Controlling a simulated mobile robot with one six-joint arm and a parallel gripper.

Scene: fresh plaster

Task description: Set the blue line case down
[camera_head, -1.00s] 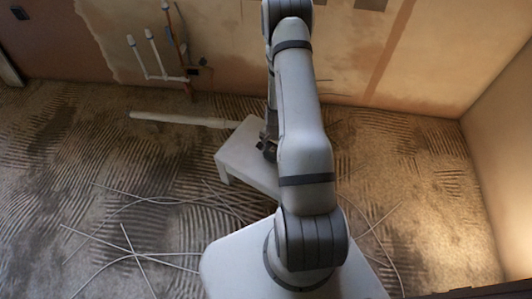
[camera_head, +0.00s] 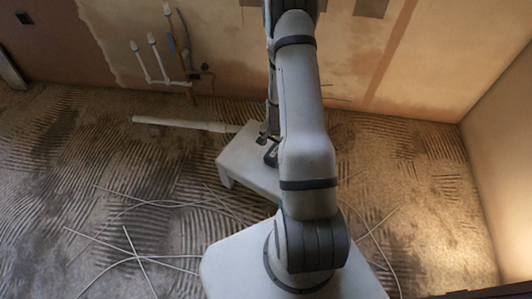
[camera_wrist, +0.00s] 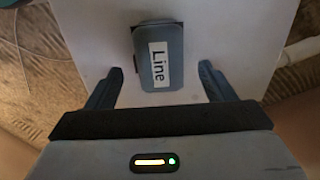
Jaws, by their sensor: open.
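The blue line case (camera_wrist: 173,42) lies flat on a white surface in the wrist view, with a white label reading "Line". My gripper (camera_wrist: 160,70) is open, with one finger on each side of the case's near end and a gap on both sides. The case stands clear of both fingers. In the head view, the white low table (camera_head: 236,157) stands on the floor behind my arm. A small dark shape at its edge by my arm may be the case or part of my gripper; my arm hides much of that spot.
A long white tube (camera_head: 180,123) lies on the floor, its right end close to the table. Thin pale rods or cables (camera_head: 140,257) lie scattered on the streaked floor. White pipes (camera_head: 155,62) rise along the back wall. The right floor is mostly clear.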

